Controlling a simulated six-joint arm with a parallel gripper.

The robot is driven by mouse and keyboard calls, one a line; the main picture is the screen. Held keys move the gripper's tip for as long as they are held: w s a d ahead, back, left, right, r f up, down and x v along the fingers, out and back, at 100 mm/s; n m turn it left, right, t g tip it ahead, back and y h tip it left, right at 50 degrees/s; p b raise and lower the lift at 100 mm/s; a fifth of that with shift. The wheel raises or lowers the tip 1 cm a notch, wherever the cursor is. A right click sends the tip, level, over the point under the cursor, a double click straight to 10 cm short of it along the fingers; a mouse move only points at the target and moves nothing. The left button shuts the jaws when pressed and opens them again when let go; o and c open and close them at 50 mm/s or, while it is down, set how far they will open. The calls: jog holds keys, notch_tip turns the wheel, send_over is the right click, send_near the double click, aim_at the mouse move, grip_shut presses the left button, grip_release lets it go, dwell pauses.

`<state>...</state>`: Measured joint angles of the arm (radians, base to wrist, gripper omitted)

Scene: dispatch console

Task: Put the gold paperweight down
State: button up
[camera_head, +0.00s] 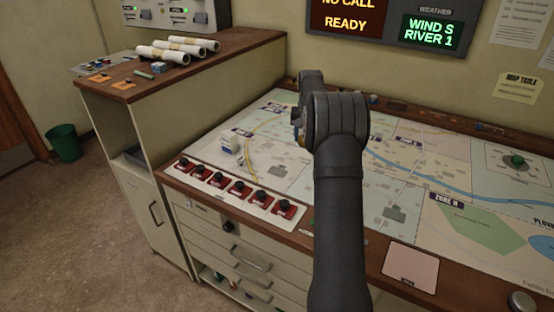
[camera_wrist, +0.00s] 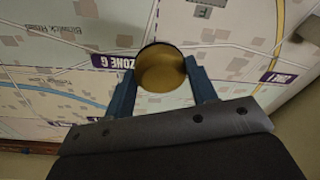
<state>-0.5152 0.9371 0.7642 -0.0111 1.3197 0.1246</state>
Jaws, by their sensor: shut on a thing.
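The gold paperweight (camera_wrist: 160,66) is a round, shiny disc between the two blue fingers of my gripper (camera_wrist: 160,80) in the wrist view. My gripper is shut on it, over the map table (camera_wrist: 60,60) near the "ZONE G" label. I cannot tell whether the paperweight touches the map or hangs above it. In the head view my dark arm hides the gripper's fingers and the paperweight. The map table (camera_head: 280,118) shows around the arm there.
A row of red switches (camera_head: 236,187) lines the front left edge. A pink pad (camera_head: 411,268) lies on the front edge. Rolled papers (camera_head: 178,50) lie on the side cabinet.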

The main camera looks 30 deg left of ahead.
send_over(277, 160)
notch_tip(277, 160, down, 7)
jog(key=shift+s+r, duration=0.1)
jog(key=shift+r, duration=0.05)
jog(key=shift+f, duration=2)
jog(key=shift+f, duration=0.2)
jog(key=o, duration=1.4)
jog(key=r, duration=0.4)
jog(key=s+r, duration=0.1)
jog(key=r, duration=0.7)
jog(key=shift+s+d+r, duration=0.1)
jog(key=shift+s+d, duration=0.1)
jog(key=shift+d, duration=0.15)
